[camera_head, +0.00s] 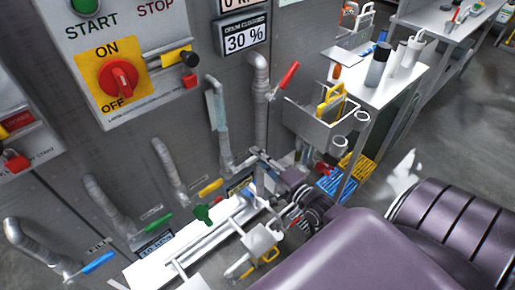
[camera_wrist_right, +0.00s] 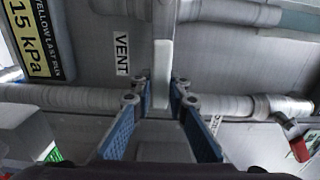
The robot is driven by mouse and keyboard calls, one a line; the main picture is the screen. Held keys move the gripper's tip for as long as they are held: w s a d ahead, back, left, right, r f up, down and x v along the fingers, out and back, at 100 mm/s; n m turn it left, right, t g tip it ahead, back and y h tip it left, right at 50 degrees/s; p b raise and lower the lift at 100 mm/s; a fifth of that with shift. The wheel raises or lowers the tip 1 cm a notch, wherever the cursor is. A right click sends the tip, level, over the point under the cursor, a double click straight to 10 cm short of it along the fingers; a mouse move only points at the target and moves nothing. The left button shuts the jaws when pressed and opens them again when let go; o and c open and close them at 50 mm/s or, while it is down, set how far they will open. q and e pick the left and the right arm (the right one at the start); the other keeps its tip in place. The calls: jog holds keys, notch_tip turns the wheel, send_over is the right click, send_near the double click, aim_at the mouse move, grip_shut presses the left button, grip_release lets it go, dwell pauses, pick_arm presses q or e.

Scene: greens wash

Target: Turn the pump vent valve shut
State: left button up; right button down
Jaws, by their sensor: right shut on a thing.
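My right gripper (camera_head: 264,160) reaches in from the lower right and is at the pipework on the grey panel. In the right wrist view its two blue-padded fingers (camera_wrist_right: 160,98) are shut on a pale bar, the pump vent valve's handle (camera_wrist_right: 161,72), with one finger on each side. The handle stands upright in that view, across the grey pipe (camera_wrist_right: 235,103). A VENT label (camera_wrist_right: 122,53) is just left of it. In the head view the gripper and arm hide most of this valve.
Other valve handles are close by: yellow (camera_head: 210,187), green (camera_head: 202,212), blue (camera_head: 98,263) and red (camera_head: 288,75). A yellow 15 kPa plate (camera_wrist_right: 35,40) is left of the label. A metal bin (camera_head: 318,125) and a bench (camera_head: 385,85) stand to the right. Open floor lies beyond.

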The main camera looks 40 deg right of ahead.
jog(key=shift+f, duration=0.15)
dwell(0.3)
jog(key=c, duration=1.8)
grip_release()
jog(key=shift+c, duration=0.2)
jog(key=s+d, duration=0.1)
jog(key=s, duration=1.1)
jog(key=s+a+f+n+g, duration=0.1)
jog(key=s+f+n+g, duration=0.25)
jog(key=f, duration=0.65)
jog(key=s+f+n+g+h, duration=0.15)
jog(key=s+f, duration=0.25)
jog(key=f, duration=0.6)
jog(key=s+a+f+n+g, duration=0.1)
jog(key=s+f+n+g, duration=0.2)
jog(key=f, duration=0.7)
jog(key=s+a+f+n+g, duration=0.4)
jog(key=s+f, duration=0.4)
jog(key=s, duration=0.2)
jog(key=s+a+f+n+g, duration=0.5)
jog(key=s+a+f+n, duration=0.2)
jog(key=s, duration=0.4)
jog(key=shift+s+a+f, duration=0.25)
jog(key=shift+f, duration=0.4)
